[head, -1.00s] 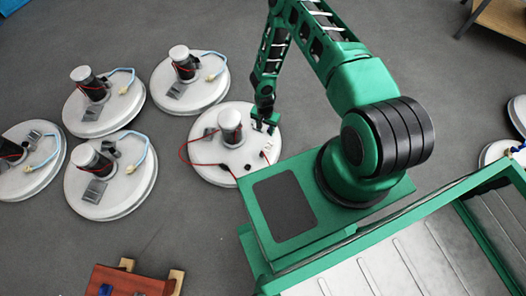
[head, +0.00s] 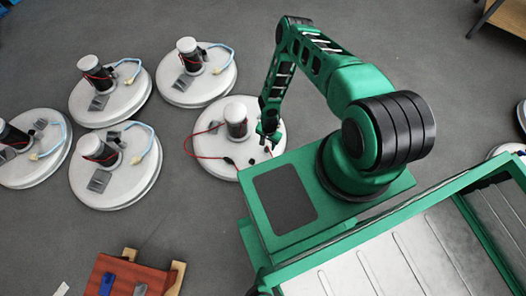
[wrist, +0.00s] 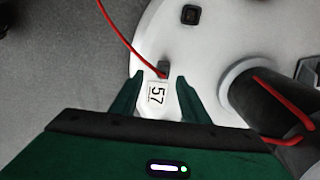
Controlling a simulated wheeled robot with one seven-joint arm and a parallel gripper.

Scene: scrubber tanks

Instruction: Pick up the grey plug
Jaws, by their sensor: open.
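The grey plug (wrist: 163,68) shows in the wrist view on the white tank lid (wrist: 165,30), at the end of a red cable. A white tag marked 57 (wrist: 157,92) lies just below it in the picture. My gripper (wrist: 159,78) is open, with one finger on each side of the plug and tag. No grip shows, and I cannot tell whether the fingers touch the lid. In the head view my gripper (head: 268,138) is over the right side of the nearest round tank (head: 212,112), where I cannot make out the plug.
A dark motor column (wrist: 265,105) with red cable stands close to the right finger. A black square socket (wrist: 190,14) sits on the lid. Several similar tanks (head: 108,190) stand to the left. A reddish wooden box (head: 125,272) is at the bottom. Grey floor lies between.

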